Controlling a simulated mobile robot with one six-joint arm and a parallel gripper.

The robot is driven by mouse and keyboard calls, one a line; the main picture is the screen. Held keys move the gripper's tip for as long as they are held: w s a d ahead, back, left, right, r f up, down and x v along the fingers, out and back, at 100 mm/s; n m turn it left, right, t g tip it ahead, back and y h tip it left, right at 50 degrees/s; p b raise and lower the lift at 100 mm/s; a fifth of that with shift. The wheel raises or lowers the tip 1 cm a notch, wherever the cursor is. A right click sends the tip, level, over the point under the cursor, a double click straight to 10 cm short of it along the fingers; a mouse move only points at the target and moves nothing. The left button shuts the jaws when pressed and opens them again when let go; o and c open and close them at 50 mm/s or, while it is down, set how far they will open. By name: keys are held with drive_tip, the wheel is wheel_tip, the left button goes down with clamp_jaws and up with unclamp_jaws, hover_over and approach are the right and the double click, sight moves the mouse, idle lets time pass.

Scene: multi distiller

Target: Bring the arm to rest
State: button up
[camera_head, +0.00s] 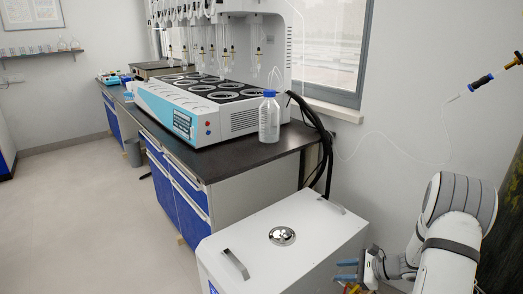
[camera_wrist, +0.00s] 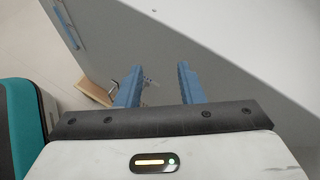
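My arm is folded at the lower right of the head view. My gripper (camera_head: 347,275) hangs low beside the right side of the white cabinet. In the wrist view its two blue fingers (camera_wrist: 158,92) stand apart with a clear gap between them. Nothing is held between them. The grey surface behind the fingers appears to be the side of a cabinet, and I cannot tell the exact distance to it.
The white cabinet (camera_head: 262,262) with a round metal cap stands close to my gripper. The multi distiller (camera_head: 200,105) and a blue-capped bottle (camera_head: 269,118) stand on the dark bench (camera_head: 240,152). Black hoses (camera_head: 322,140) hang at its right end. Floor is clear at left.

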drive_tip(key=s+a+r+n+g+h+p, duration=0.1)
drive_tip(key=s+a+r+n+g+p, duration=0.2)
drive_tip(key=r, duration=0.5)
drive_tip(key=s+a+r+n+p, duration=0.2)
drive_tip(key=a+r+n, duration=0.15)
drive_tip(key=r, duration=0.45)
drive_tip(key=s+a+r+n+h+p, duration=0.2)
drive_tip(key=s+r+n+h+p, duration=0.2)
drive_tip(key=s+r+n+p, duration=0.3)
drive_tip(key=s+a+r+n+h+p, duration=0.3)
drive_tip(key=s+r+n+h+p, duration=0.2)
drive_tip(key=s+r, duration=0.8)
wheel_tip(320, 180, up, 8)
drive_tip(key=shift+s+a+f+n+p, duration=0.2)
drive_tip(key=shift+s+n+p, duration=0.2)
drive_tip(key=shift+n+p, duration=0.7)
